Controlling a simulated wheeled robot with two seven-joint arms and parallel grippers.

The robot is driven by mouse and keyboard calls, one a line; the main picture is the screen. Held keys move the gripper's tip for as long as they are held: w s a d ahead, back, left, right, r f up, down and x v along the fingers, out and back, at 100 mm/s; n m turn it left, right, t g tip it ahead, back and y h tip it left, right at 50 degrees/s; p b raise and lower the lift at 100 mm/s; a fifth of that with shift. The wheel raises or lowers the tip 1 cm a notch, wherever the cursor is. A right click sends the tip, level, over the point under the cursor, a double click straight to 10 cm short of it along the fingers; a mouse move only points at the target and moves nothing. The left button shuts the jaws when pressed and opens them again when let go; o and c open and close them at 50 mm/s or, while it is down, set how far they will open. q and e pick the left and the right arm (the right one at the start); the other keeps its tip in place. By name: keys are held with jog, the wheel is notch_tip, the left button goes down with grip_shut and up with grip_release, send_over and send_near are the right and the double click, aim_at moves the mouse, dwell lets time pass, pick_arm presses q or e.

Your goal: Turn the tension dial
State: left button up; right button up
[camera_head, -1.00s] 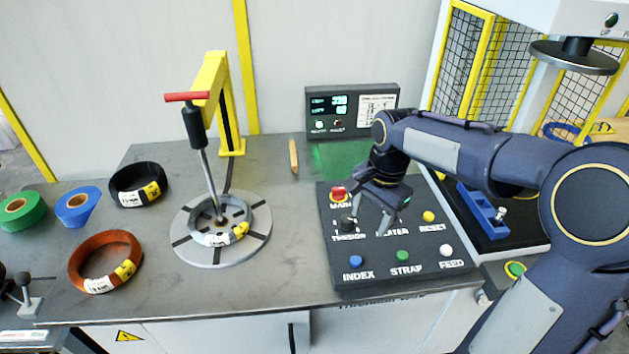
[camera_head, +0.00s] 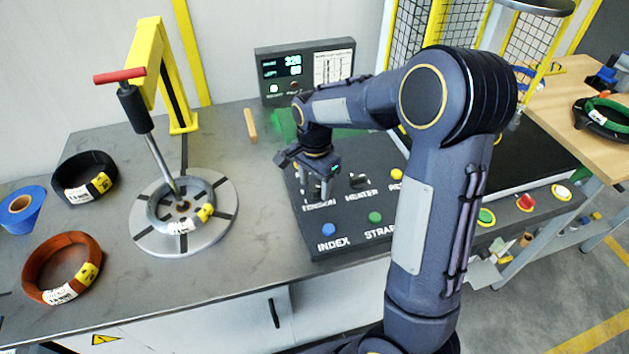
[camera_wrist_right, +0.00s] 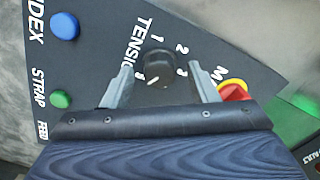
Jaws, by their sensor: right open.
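The tension dial (camera_wrist_right: 157,68) is a dark round knob with a white pointer mark on the black control panel (camera_wrist_right: 95,40). Small numerals stand around it, beside the TENSION label. My right gripper (camera_head: 317,194) is over the left part of the panel in the head view and hides the dial there. In the right wrist view the open fingers of the right gripper (camera_wrist_right: 165,84) stand on both sides of the dial, with gaps to it. Whether they reach down to the dial's height is hard to tell. My left gripper is out of view.
Blue INDEX (camera_head: 328,230) and green STRAP (camera_head: 375,217) buttons are close by. A red button (camera_wrist_right: 234,92) sits beside one finger in the wrist view. A display box (camera_head: 305,70) stands behind. A coil on a round turntable (camera_head: 140,238) is to the left.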

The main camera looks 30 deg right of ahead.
jog(key=c, duration=1)
jog(key=shift+o, duration=0.2)
